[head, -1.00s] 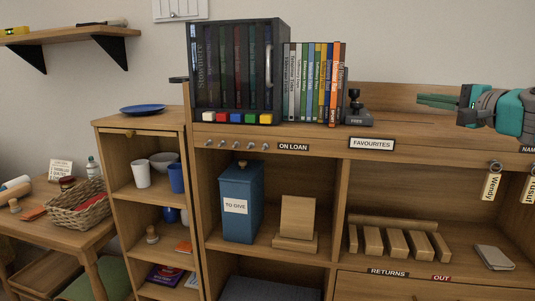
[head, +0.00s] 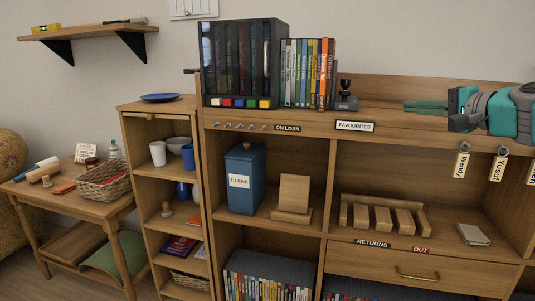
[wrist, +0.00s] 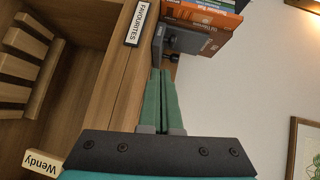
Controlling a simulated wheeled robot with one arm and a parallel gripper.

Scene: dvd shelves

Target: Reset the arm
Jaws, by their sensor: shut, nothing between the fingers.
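My gripper (head: 408,106) is at the right in the head view, in front of the top of the shelf unit and pointing left. Its two green fingers (wrist: 160,102) lie together in the wrist view, with nothing between them. The fingertips point towards the dark stamp-like device (head: 346,98) beside the row of DVDs (head: 307,73). They look apart from it in the head view.
The wooden shelf unit (head: 333,134) carries a dark case of discs (head: 240,60) on top. Name tags hang below my arm, one reading Wendy (head: 462,163). A blue TO GIVE box (head: 245,180) and a slotted wooden rack (head: 382,217) stand in the compartments. A side table (head: 105,210) is at left.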

